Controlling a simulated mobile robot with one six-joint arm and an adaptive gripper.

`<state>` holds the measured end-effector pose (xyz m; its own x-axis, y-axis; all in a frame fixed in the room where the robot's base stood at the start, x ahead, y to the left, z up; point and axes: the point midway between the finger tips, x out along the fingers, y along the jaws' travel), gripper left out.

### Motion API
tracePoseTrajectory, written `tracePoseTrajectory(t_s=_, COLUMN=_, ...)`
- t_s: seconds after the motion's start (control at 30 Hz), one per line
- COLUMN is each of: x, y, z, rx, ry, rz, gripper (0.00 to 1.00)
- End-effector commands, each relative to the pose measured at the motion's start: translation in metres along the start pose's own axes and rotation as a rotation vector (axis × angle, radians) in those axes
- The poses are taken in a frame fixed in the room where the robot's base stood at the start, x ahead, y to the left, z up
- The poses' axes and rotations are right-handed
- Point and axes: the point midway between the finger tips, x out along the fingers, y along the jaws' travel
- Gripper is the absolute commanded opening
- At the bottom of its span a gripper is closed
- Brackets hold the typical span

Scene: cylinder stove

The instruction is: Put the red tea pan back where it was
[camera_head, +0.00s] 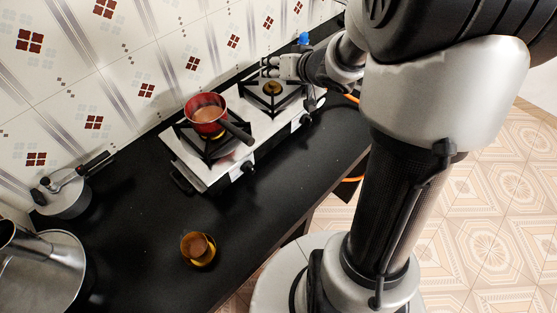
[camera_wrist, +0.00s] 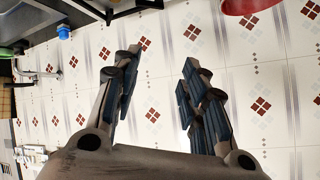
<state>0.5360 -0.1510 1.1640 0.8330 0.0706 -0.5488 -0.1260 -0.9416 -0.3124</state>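The red tea pan (camera_head: 206,112) stands upright on the left burner of the two-burner stove (camera_head: 208,172), in the head view. It holds brown liquid, and its dark handle points down and to the right. My gripper (camera_head: 266,66) is behind and above the right burner (camera_head: 272,88), to the right of the pan and apart from it. In the wrist view my gripper (camera_wrist: 158,68) is open, with nothing between its fingers. Part of the red pan (camera_wrist: 246,5) shows at the top right edge of that view, beyond the fingers.
A tiled wall (camera_head: 140,65) runs close behind the stove. A small blue-topped item (camera_head: 304,38) is near my wrist. A lidded pot (camera_head: 62,196), a large metal vessel (camera_head: 38,268) and an amber glass cup (camera_head: 198,249) stand on the black counter (camera_head: 135,215). The counter's middle is clear.

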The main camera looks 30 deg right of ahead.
Motion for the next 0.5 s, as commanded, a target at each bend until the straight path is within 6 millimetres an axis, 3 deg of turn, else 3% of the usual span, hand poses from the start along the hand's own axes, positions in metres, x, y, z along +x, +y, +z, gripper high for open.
tracePoseTrajectory(t_s=0.03, x=-0.019, y=-0.009, z=-0.016, rx=-0.060, ry=0.028, rz=0.081, gripper=0.40)
tracePoseTrajectory(t_s=0.1, x=-0.047, y=-0.012, z=-0.025, rx=-0.118, ry=0.033, rz=0.201, gripper=0.40)
tracePoseTrajectory(t_s=0.23, x=-0.108, y=-0.026, z=-0.014, rx=-0.179, ry=-0.031, rz=0.359, gripper=0.40)
tracePoseTrajectory(t_s=0.37, x=-0.167, y=-0.052, z=0.033, rx=-0.208, ry=-0.180, rz=0.402, gripper=0.40)
tracePoseTrajectory(t_s=0.5, x=-0.219, y=-0.086, z=0.098, rx=-0.244, ry=-0.370, rz=0.328, gripper=0.40)
